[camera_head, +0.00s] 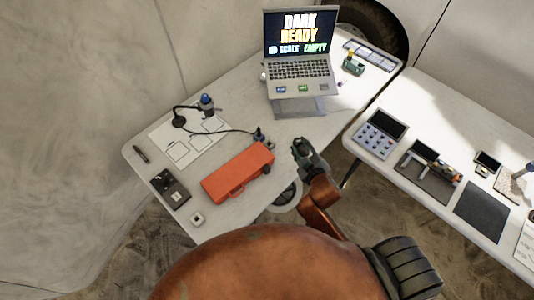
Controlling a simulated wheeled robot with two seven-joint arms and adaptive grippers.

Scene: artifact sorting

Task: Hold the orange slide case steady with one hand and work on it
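The orange slide case (238,172) lies closed on the left white table, with its handle side toward the front. My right gripper (302,146) is over the table's right part, to the right of the case and apart from it. Its fingers are small and dark here, so I cannot tell whether they are open or shut. I see nothing held in it. My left gripper is not in view.
A laptop (299,70) on a stand reads "DARK READY" and "SCALE EMPTY". A cabled lamp-like device (206,105) stands near a white outlined sheet (180,150). A black box (170,188) lies left of the case. The right table (420,120) holds trays and a dark mat (481,211).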

